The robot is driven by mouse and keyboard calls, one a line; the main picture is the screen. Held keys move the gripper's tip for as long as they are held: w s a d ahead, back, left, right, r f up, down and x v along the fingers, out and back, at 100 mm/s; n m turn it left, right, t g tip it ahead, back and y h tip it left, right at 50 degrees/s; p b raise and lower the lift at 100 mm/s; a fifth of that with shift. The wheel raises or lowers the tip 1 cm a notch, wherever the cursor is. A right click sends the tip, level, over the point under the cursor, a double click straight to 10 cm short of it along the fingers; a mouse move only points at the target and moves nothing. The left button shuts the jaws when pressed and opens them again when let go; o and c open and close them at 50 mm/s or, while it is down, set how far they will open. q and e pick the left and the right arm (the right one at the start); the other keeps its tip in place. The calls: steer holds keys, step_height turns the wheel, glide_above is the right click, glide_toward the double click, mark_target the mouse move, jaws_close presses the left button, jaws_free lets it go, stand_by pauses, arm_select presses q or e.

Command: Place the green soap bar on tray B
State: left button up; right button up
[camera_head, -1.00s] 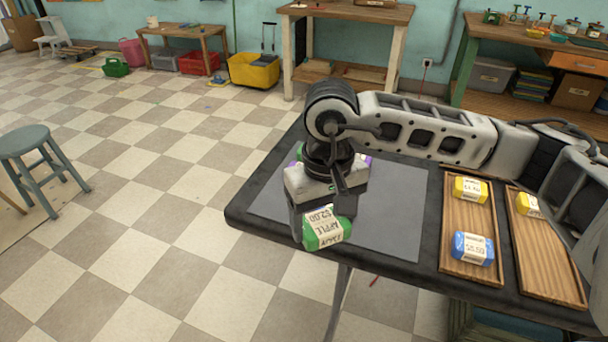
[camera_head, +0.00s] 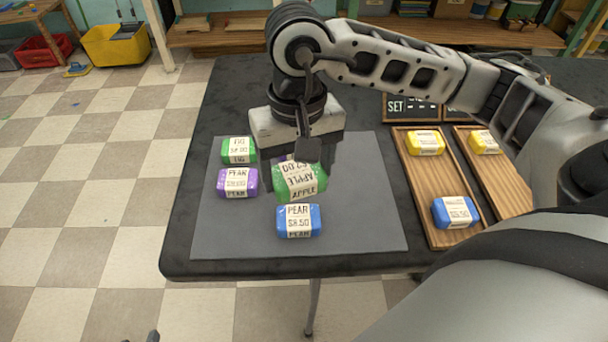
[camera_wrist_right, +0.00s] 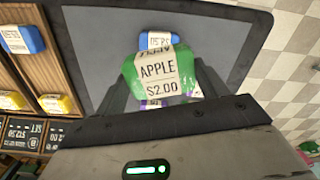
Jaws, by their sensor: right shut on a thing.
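A green soap bar (camera_head: 300,180) with an APPLE label is held in my right gripper (camera_head: 304,160), over the grey mat. In the right wrist view the same bar (camera_wrist_right: 160,76), marked $2.00, sits between the fingers. A second green bar (camera_head: 238,150) lies at the mat's back left. Two wooden trays stand to the right: the left tray (camera_head: 428,180) holds a yellow bar (camera_head: 426,142) and a blue bar (camera_head: 455,211). The right tray (camera_head: 505,187) shows a yellow bar (camera_head: 485,142). I cannot read which tray is B. My left gripper is not seen.
The grey mat (camera_head: 370,225) also holds a purple bar (camera_head: 238,183) and a blue bar (camera_head: 299,220); another purple bar is mostly hidden behind the held one. Dark signs (camera_head: 412,107) stand behind the trays. My right forearm crosses above the table's right side.

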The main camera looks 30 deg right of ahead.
steer(key=s+d+m+b, duration=0.1)
steer(key=s+d+m, duration=0.15)
steer(key=s, duration=0.35)
steer(key=shift+m, duration=0.55)
steer(key=w+d+f, duration=0.1)
steer(key=w+f, duration=0.1)
steer(key=w, duration=0.2)
steer(key=w+d+f, duration=0.2)
steer(key=w+f, duration=0.1)
steer(key=w, duration=0.1)
steer(key=w+d+f, duration=0.1)
steer(key=w+f, duration=0.2)
steer(key=w, duration=0.1)
steer(key=shift+d+f+p, duration=0.25)
steer(key=shift+d+p, duration=0.1)
steer(key=shift+d, duration=0.05)
steer(key=shift+w+f, duration=0.2)
steer(key=shift+w+d+f, duration=0.1)
steer(key=shift+f, duration=0.8)
steer(key=shift+w+d+f, duration=0.1)
steer(key=shift+f, duration=0.8)
steer(key=shift+f, duration=0.2)
steer(key=o, duration=1)
steer(key=shift+r, duration=0.15)
